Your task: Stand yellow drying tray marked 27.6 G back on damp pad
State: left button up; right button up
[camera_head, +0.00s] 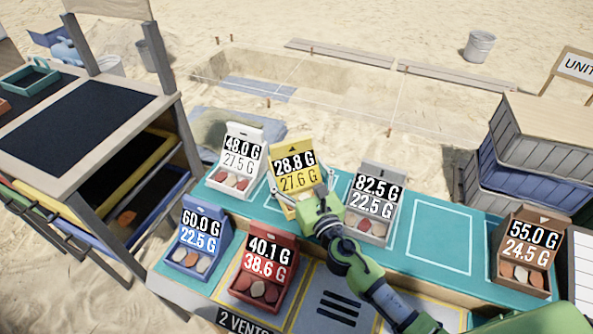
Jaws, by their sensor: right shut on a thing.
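The yellow drying tray (281,155) shows 28.8 G on a black band above 27.6 G on yellow. It is in the back row on the teal surface (400,262), between a white tray and a grey tray. My right gripper (303,193) is shut on it from the front, hiding its lower part and contents. I cannot tell whether its base touches the surface. Which area is the damp pad is not labelled; white outlines mark places on the teal surface, including an empty one (441,241) at right. My left gripper is not in view.
Close by stand the white tray (231,179), grey tray (366,224), blue tray (191,257) and red tray (253,291). A brown tray (524,272) stands at the right end. A wooden rack (165,105) is at left; crates (525,175) are at right.

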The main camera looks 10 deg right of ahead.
aim_at(308, 195)
jog(key=shift+f+b, duration=0.55)
jog(key=o, duration=1.4)
jog(key=shift+c, duration=0.2)
jog(key=shift+s+f, duration=0.1)
jog(key=s, duration=0.3)
jog(key=s+d, duration=0.1)
jog(key=s, duration=0.2)
jog(key=shift+s+d, duration=0.15)
jog(key=shift+s, duration=0.2)
jog(key=shift+s+r, duration=0.2)
jog(key=shift+s, duration=0.05)
